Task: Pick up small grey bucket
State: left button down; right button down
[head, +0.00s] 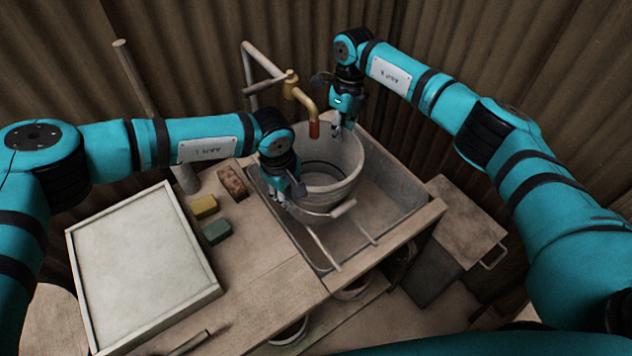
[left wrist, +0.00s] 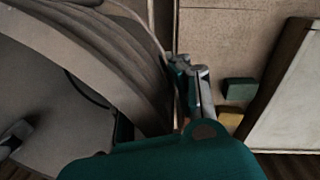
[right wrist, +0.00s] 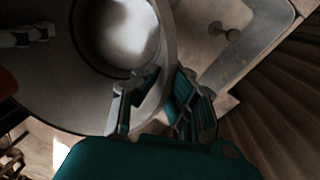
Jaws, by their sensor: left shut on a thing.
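The small grey bucket (head: 341,184) stands upright in the sink, under the tap, its wire handle with a pale grip (head: 343,209) hanging at the front. My left gripper (head: 287,196) is shut on the bucket's left rim; the left wrist view shows the bucket wall (left wrist: 100,55) beside its fingers (left wrist: 190,85). My right gripper (head: 343,128) is at the back right rim. In the right wrist view its fingers (right wrist: 158,100) are apart, with the bucket rim (right wrist: 168,45) between them. The bucket's inside is partly hidden by my left gripper in the head view.
The tap (head: 305,100) with a red tip reaches over the bucket. The sink (head: 400,205) has free room to the right. A sponge-like brown block (head: 232,183), a yellow block (head: 203,206) and a green block (head: 217,231) lie left, beside a framed board (head: 140,265).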

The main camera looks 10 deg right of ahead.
jog(key=r, duration=0.1)
jog(key=r+p, duration=0.1)
jog(key=r, duration=0.1)
jog(key=shift+w+d+r+p, duration=0.15)
jog(key=shift+d+p, duration=0.1)
jog(key=shift+p, duration=0.15)
jog(key=shift+f, duration=0.25)
